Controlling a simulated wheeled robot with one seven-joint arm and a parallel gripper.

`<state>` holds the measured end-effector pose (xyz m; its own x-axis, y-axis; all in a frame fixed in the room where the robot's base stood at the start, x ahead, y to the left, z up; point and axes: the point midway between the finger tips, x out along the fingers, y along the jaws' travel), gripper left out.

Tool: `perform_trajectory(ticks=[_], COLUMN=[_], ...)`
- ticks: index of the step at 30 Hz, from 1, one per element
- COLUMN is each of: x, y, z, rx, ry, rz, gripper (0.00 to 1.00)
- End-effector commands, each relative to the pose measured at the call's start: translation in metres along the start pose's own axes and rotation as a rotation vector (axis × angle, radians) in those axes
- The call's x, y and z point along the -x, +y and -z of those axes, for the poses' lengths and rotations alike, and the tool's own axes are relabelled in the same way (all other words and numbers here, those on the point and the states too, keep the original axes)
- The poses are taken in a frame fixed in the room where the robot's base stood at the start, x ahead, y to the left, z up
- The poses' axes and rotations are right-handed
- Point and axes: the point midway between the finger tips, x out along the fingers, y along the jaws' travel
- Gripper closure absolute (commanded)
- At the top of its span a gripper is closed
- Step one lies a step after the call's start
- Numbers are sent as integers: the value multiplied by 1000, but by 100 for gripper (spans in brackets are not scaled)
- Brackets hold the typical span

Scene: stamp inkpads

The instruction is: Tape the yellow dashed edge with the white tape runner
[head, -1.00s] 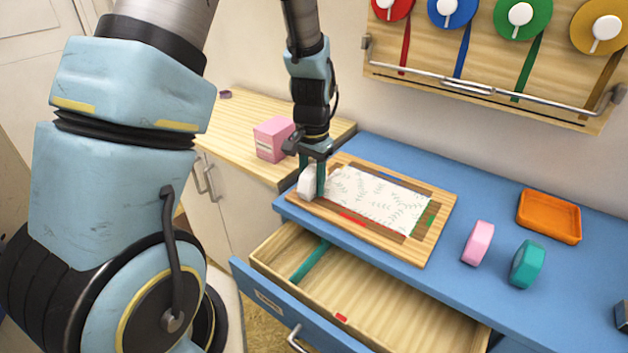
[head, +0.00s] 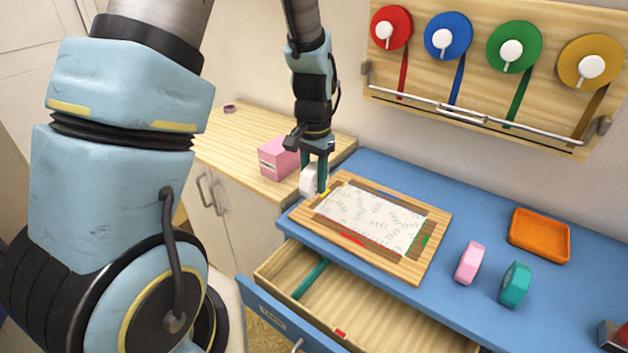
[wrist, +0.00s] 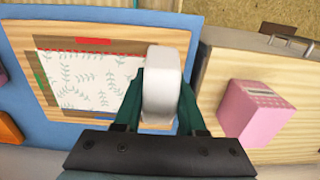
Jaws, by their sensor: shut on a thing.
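The white tape runner (head: 308,181) is held upright between the teal fingers of my gripper (head: 315,180). In the wrist view the runner (wrist: 161,82) sits between both fingers (wrist: 160,100), over the wooden board's edge. The board (head: 428,268) lies on the blue desk and frames a white leaf-patterned sheet (head: 370,213). A small yellow mark (head: 325,193) shows at the sheet's left end, beside the runner. The runner and fingers hide much of that edge in the wrist view. Any gap beneath the runner is unclear.
A pink tape runner (head: 470,263), a teal one (head: 515,284) and an orange tray (head: 540,236) stand right of the board. An open drawer (head: 390,325) juts out in front. A pink box (head: 276,158) stands on the wooden counter at left.

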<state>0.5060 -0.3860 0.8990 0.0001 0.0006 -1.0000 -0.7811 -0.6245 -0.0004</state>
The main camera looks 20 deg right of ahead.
Motion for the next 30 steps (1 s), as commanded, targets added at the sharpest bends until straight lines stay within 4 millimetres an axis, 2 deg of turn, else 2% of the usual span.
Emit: perform_trajectory(ticks=[22,30], x=[0,-14], y=[0,0], z=[-1,-1], rx=[0,0], ry=[0,0], rz=[0,0], gripper=[100,100])
